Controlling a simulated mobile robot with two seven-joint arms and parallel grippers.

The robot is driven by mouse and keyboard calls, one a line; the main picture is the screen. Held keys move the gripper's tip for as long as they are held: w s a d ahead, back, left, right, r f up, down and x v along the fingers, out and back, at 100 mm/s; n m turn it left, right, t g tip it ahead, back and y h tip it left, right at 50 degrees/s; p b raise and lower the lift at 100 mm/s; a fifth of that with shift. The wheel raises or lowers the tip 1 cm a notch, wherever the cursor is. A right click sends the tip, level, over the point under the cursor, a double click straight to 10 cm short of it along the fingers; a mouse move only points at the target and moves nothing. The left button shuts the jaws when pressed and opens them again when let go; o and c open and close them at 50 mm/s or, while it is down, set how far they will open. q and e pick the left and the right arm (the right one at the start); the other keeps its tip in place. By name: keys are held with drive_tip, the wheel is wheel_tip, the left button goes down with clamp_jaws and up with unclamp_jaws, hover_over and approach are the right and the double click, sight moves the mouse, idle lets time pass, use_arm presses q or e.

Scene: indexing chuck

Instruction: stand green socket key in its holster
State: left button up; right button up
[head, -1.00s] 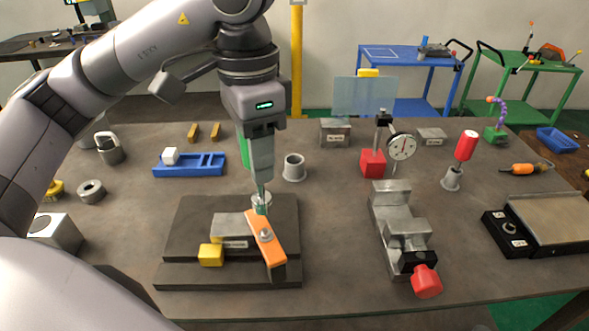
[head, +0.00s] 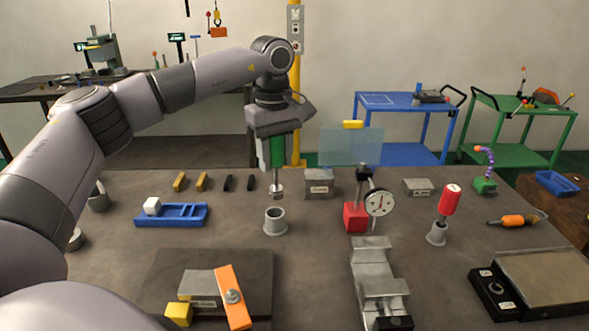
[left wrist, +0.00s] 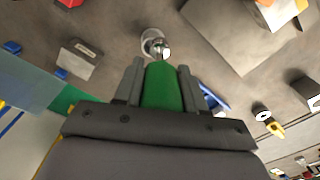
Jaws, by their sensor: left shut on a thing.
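The green socket key (head: 278,150) hangs upright, socket end down, in my left gripper (head: 277,164), which is shut on its green handle. The handle also shows between the fingers in the left wrist view (left wrist: 162,88). The key's metal socket end (head: 277,190) is above a grey round holster (head: 275,222) on the bench, with a small gap between them in the head view. In the left wrist view the socket end overlaps the holster's ring (left wrist: 149,38), so I cannot tell how well they line up. My right gripper is not in view.
A red-handled key (head: 450,199) stands in another grey holster (head: 437,234). A dial gauge (head: 380,203) on a red base, a blue tray (head: 190,217) and a grey block (head: 319,184) stand nearby. The fixture with an orange strap (head: 233,297) is in front.

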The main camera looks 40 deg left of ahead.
sight(274, 193)
use_arm(q)
drive_tip(key=w+a+n, duration=0.2)
drive_tip(key=a+n, duration=0.1)
drive_tip(key=shift+w+f, duration=0.15)
drive_tip(key=shift+w, duration=0.1)
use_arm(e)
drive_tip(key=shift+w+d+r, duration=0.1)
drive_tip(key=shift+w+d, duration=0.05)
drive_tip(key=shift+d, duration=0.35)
use_arm(q)
drive_tip(key=shift+f, duration=0.15)
wheel_tip(274, 193, down, 6)
drive_tip(key=shift+r+b, duration=0.25)
drive_tip(key=shift+b, duration=1)
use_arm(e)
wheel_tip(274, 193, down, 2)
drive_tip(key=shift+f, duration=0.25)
use_arm(q)
drive_tip(key=shift+p, duration=0.5)
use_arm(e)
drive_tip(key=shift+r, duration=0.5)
use_arm(q)
drive_tip(key=shift+p, duration=0.3)
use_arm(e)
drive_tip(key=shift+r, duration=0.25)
use_arm(q)
drive_tip(key=shift+p, duration=0.3)
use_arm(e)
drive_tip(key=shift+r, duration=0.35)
